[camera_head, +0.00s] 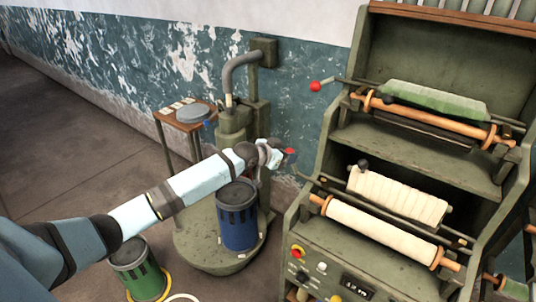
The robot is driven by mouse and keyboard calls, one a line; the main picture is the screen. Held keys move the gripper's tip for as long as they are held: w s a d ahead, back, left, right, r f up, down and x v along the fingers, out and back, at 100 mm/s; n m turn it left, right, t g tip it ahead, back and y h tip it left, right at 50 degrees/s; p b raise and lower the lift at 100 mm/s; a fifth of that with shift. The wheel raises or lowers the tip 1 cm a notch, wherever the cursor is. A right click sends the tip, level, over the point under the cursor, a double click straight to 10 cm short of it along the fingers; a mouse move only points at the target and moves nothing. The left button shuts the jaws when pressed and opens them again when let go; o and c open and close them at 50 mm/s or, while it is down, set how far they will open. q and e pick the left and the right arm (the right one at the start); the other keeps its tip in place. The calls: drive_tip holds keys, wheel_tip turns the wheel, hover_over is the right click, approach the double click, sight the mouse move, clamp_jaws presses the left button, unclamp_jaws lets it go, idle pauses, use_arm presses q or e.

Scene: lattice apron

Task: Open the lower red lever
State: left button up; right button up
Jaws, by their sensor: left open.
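A second, upper red knob (315,86) sits on a rod at the left of the machine's upper shelf. My right gripper is out of view.
The green machine (345,130) carries rollers on two shelves and a control panel (325,275) below. A pedestal with a bent pipe (240,68), a blue canister (237,230) and a green canister (140,275) stand near my left arm. Floor at left is clear.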

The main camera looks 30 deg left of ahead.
use_arm(q)
drive_tip(key=b+v, duration=0.1)
drive_tip(key=v, duration=0.9)
drive_tip(key=shift+s+r, duration=0.2)
drive_tip(key=shift+s, duration=0.1)
drive_tip(key=shift+a, duration=0.1)
drive_tip(key=s+d+f+g+p, duration=0.1)
drive_tip(key=s+d+f, duration=0.45)
drive_tip(key=f, duration=0.25)
drive_tip(key=s+d+f, duration=0.5)
drive_tip(key=s+f, duration=0.1)
drive_tip(key=f, duration=0.1)
drive_tip(key=s+d+f, duration=0.3)
drive_tip(key=s, duration=0.4)
drive_tip(key=s+d+f+n+p, duration=0.1)
drive_tip(key=s+d+f, duration=0.2)
drive_tip(key=s, duration=0.3)
drive_tip(key=s+d+f+g, duration=0.1)
drive_tip(key=s+d+f, duration=0.2)
drive_tip(key=s, duration=0.4)
drive_tip(key=shift+s+d+f+n+y, duration=0.2)
drive_tip(key=shift+s+d+n+y, duration=0.1)
drive_tip(key=shift+s+y, duration=0.1)
drive_tip(key=shift+w, duration=0.1)
